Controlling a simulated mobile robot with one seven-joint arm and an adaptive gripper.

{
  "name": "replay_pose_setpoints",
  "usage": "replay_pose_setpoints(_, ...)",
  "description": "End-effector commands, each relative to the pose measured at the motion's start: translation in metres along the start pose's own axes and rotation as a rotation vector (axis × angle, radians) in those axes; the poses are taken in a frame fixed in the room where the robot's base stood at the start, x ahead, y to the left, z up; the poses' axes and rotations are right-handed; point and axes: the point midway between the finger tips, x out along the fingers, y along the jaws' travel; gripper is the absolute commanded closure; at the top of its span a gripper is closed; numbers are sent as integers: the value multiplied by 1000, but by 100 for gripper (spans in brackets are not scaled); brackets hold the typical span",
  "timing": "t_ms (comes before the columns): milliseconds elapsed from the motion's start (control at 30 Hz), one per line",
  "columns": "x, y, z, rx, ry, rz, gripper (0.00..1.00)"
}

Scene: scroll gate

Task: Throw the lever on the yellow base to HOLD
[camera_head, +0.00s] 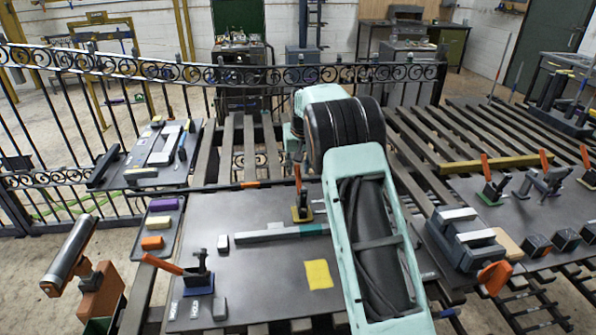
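The yellow base (301,214) sits on the dark work plate, just left of my mint-green forearm. It carries a dark clamp with an orange lever handle (298,178) that stands nearly upright. No HOLD or MOVE lettering is readable beside this base; my arm covers the area to its right. Another lever on a blue base (198,284) is at the front left, its orange handle tilted out to the left. Small lettered plates, one reading HOLD (196,308), lie in front of it. My gripper does not show; my arm reaches away over the plate and hides its far end.
A green-based lever (491,196) and other clamps stand on the right plate. A grey bar (265,235) and yellow square (319,274) lie on the middle plate. A tray (140,246) of coloured blocks is left. An iron scroll gate (150,70) runs behind.

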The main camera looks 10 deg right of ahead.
Motion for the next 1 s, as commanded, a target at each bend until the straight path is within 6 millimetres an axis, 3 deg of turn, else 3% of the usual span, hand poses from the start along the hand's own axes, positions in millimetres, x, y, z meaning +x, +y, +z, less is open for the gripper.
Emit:
replay_pose_setpoints(200, 24, 0, 0, 1, -1, 0, 70)
replay_pose_setpoints(600, 31, 0, 0, 1, 0, 0, 70)
replay_pose_setpoints(867, 31, 0, 0, 1, 0, 0, 98)
replay_pose_setpoints(1000, 31, 0, 0, 1, 0, 0, 100)
